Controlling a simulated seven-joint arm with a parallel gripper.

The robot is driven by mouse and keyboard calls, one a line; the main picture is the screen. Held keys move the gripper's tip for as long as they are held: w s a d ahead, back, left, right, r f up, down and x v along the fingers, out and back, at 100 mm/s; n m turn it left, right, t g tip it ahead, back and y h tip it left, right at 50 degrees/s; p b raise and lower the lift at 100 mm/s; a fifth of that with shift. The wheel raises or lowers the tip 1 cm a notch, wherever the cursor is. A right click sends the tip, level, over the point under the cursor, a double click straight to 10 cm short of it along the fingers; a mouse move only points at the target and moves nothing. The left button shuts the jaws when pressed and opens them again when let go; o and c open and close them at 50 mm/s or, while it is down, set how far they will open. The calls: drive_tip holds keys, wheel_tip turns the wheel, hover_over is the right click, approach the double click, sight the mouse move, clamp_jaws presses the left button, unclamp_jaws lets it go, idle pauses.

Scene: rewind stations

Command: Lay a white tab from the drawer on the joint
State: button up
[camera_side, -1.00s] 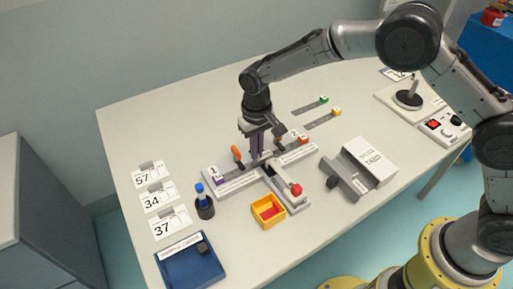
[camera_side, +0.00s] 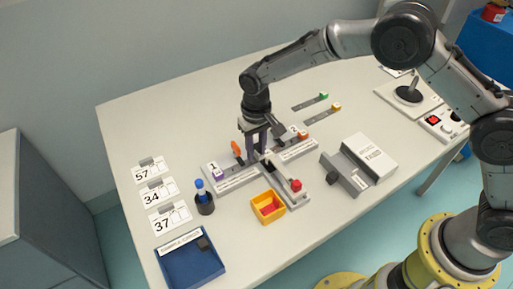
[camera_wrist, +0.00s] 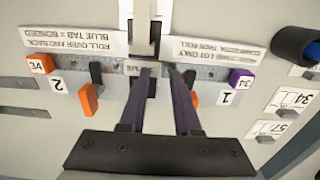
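My gripper (camera_side: 262,148) hangs low over the splice block between station 1 and station 2. In the wrist view its two dark fingers (camera_wrist: 160,75) stand apart on either side of the middle of the strip track, and no white tab shows between them. The joint itself is largely hidden by the fingers. The strip track (camera_wrist: 215,73) runs across below them.
Orange levers (camera_wrist: 88,100) (camera_wrist: 194,98) flank the fingers. A red-knobbed arm (camera_side: 296,186) extends from the block. A yellow bin (camera_side: 268,208), blue-capped holder (camera_side: 203,198), blue tray (camera_side: 190,268) and numbered cards (camera_side: 158,192) stand around. The table's front right is free.

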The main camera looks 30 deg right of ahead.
sight(256, 152)
drive_tip(key=shift+s+f, duration=0.1)
drive_tip(key=shift+s, duration=0.05)
wheel_tip(256, 152, up, 14)
idle(0.5)
